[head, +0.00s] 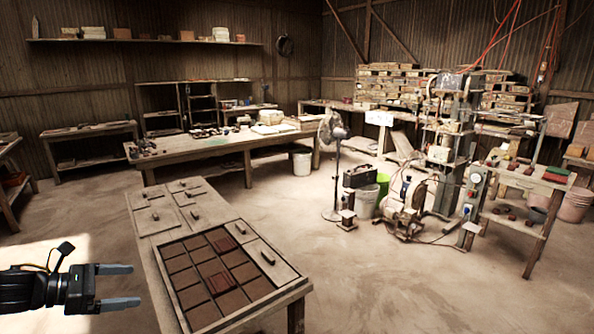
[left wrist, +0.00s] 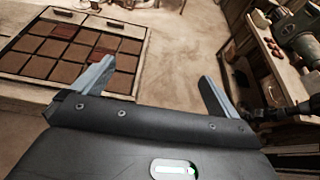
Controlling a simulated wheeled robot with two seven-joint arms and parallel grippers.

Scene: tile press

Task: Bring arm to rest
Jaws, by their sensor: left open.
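My left gripper (head: 120,286) is at the lower left of the head view, with its two grey fingers apart and nothing between them. It is to the left of the low table (head: 150,262) and clear of it. In the left wrist view, the fingers of my left gripper (left wrist: 155,85) are spread over bare floor. The wooden tray (head: 290,277) on the table holds rows of brown and reddish tiles (head: 205,315). The tray also shows in the left wrist view (left wrist: 138,62). My right gripper is in neither view.
Wooden lids with small handles (head: 158,216) lie on the table behind the tray. A long workbench (head: 190,150), a standing fan (head: 334,140) and a press machine (head: 440,150) stand further back. Open floor (head: 390,285) lies right of the table.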

